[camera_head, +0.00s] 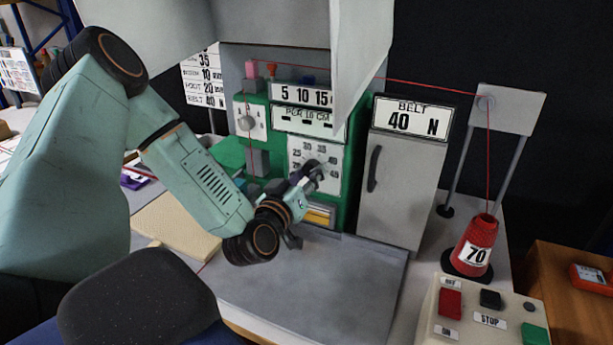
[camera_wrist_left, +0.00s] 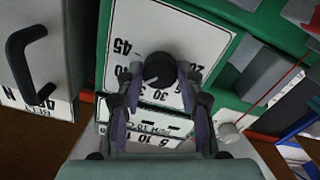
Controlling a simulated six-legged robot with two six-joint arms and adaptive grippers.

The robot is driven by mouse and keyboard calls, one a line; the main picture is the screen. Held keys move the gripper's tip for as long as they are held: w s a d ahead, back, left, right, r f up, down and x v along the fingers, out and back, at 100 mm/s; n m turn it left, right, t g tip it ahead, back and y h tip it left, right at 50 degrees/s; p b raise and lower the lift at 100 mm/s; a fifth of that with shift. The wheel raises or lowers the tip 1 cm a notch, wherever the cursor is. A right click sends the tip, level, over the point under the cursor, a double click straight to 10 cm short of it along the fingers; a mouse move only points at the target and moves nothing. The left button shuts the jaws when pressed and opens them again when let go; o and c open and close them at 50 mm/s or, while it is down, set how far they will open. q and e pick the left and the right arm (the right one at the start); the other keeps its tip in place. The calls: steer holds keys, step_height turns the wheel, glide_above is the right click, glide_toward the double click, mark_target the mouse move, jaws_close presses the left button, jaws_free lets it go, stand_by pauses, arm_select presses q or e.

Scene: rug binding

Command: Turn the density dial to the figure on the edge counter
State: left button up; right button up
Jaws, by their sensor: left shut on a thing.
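The density dial is a black knob (camera_wrist_left: 158,68) with a pale mark on a white plate (camera_head: 297,146) numbered around it, 25, 30 and 35 among the figures. In the wrist view the mark faces the 30 side; its exact setting is hard to read. My left gripper (camera_head: 306,180) is at the dial, shut on the knob; its fingers stand either side in the wrist view. The fingers partly hide the dial in the head view. Above it is a panel (camera_head: 303,95) reading 5, 10, 15, over "PER 10 CM" (camera_head: 310,122). I cannot make out a counter reading. My right gripper is not in view.
Right of the green machine stands a grey cabinet (camera_head: 404,190) with a dark handle, under a sign reading "BELT 40 N" (camera_head: 411,118). A red thread runs to a red cone (camera_head: 476,240) marked 70. A button box (camera_head: 470,318) is front right. The grey bed (camera_head: 310,290) is clear.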

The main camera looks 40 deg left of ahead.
arm_select(q)
steer(key=n+b, duration=0.1)
steer(key=n, duration=0.4)
steer(key=shift+n, duration=0.4)
steer(key=shift+r+n+b, duration=0.1)
steer(key=shift+n+b, duration=0.5)
steer(key=shift+n, duration=2.3)
steer(key=o, duration=1.2)
steer(key=shift+w+d, duration=0.1)
steer(key=shift+w, duration=0.05)
steer(key=shift+c, duration=0.2)
